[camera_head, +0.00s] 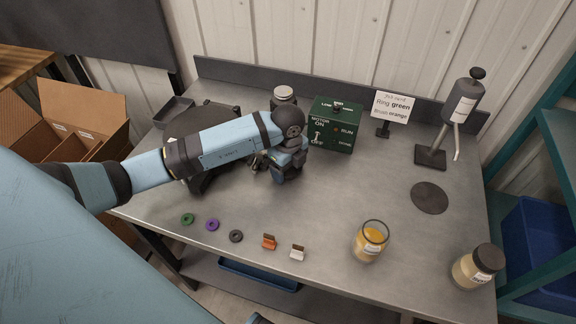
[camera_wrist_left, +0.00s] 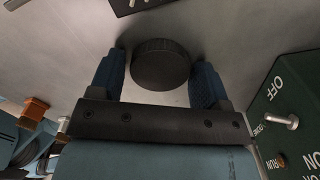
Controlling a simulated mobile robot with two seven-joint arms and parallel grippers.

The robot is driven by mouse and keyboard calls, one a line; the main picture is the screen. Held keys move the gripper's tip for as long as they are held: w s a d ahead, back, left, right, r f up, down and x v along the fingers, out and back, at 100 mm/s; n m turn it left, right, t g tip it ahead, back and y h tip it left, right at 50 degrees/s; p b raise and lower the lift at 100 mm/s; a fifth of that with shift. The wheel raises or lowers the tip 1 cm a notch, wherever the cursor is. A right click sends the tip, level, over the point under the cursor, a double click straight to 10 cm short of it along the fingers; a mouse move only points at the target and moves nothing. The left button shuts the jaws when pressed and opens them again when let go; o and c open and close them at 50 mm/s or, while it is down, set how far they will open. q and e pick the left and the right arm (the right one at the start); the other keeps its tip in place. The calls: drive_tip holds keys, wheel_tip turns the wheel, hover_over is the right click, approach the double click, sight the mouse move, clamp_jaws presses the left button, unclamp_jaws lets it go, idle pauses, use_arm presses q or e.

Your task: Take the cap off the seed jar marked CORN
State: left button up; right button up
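My left gripper (camera_head: 262,168) is low over the middle of the bench, left of the green motor box. In the left wrist view its two blue fingers (camera_wrist_left: 160,78) are spread on either side of a dark ribbed round cap (camera_wrist_left: 160,63), with narrow gaps visible. In the head view my wrist hides this cap. An uncapped glass jar (camera_head: 370,241) with yellow-orange contents stands at the front right; its label is too small to read. Another jar (camera_head: 475,267) with a black cap and pale contents stands at the right corner. My right gripper is not in view.
The green motor box (camera_head: 333,125) and a lidded jar (camera_head: 284,95) stand behind the gripper. A sign (camera_head: 391,107) reads ring green, brush orange. Rings (camera_head: 212,225) and small orange (camera_head: 269,241) and white (camera_head: 297,253) pieces line the front. A dispenser (camera_head: 460,110) stands back right.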

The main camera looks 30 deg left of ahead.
use_arm(q)
drive_tip(key=shift+o, duration=0.7)
drive_tip(key=shift+r, duration=0.15)
drive_tip(key=shift+r, duration=0.25)
wheel_tip(320, 180, up, 12)
drive_tip(key=shift+f, duration=0.2)
drive_tip(key=shift+s, duration=0.1)
